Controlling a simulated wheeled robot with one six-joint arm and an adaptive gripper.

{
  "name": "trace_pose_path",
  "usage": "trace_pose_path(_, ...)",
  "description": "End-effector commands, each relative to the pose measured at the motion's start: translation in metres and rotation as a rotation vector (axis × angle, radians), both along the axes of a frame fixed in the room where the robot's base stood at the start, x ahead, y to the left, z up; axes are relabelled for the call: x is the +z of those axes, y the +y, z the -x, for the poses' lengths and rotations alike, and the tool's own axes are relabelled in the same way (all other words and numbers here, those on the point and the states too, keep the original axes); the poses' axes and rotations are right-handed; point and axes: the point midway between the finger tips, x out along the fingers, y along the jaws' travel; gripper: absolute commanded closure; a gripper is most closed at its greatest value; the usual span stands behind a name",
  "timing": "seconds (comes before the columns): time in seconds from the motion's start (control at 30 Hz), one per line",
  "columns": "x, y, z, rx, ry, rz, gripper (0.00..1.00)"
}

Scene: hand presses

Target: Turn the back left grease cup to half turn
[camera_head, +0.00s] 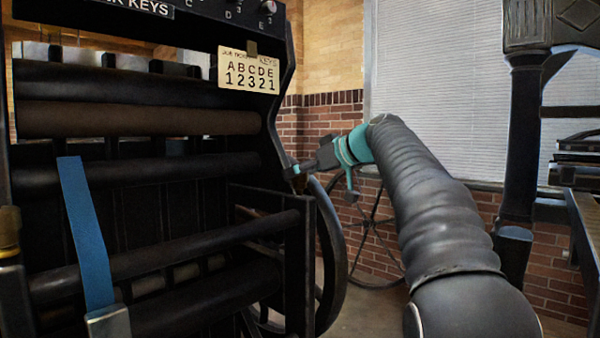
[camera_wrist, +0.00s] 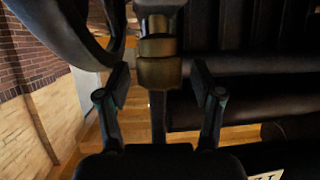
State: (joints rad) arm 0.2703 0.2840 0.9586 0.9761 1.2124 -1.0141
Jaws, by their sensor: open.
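A stepped brass fitting that looks like a grease cup (camera_wrist: 160,72) shows in the wrist view, in line with the gap between my fingers. My gripper (camera_wrist: 158,88) is open, with a finger on each side of the fitting's lower end and visible gaps to both. I cannot tell from this view which cup it is. In the head view my gripper (camera_head: 298,171) is at the right side of the black press (camera_head: 130,240), and the cup there is too small to make out. Another brass fitting (camera_head: 10,235) stands at the left edge.
A large flywheel (camera_head: 332,240) stands at the press's right side, below my gripper, and its rim shows in the wrist view (camera_wrist: 70,30). A blue strap (camera_head: 85,225) hangs over the rollers. A card (camera_head: 248,72) reads ABCDE 12321. Another press (camera_head: 525,130) stands right.

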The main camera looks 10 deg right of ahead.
Motion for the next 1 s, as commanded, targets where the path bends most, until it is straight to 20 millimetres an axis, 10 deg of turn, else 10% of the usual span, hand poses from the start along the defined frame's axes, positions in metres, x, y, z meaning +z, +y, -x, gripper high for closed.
trace_pose_path(0.33, -0.0011, 0.0024, -0.0024, 0.000, -0.001, -0.001, 0.33)
trace_pose_path(0.6, -0.0011, 0.0024, -0.0023, 0.000, -0.001, -0.001, 0.94)
trace_pose_path(1.0, -0.0016, 0.0031, -0.0021, -0.132, -0.002, -0.001, 0.94)
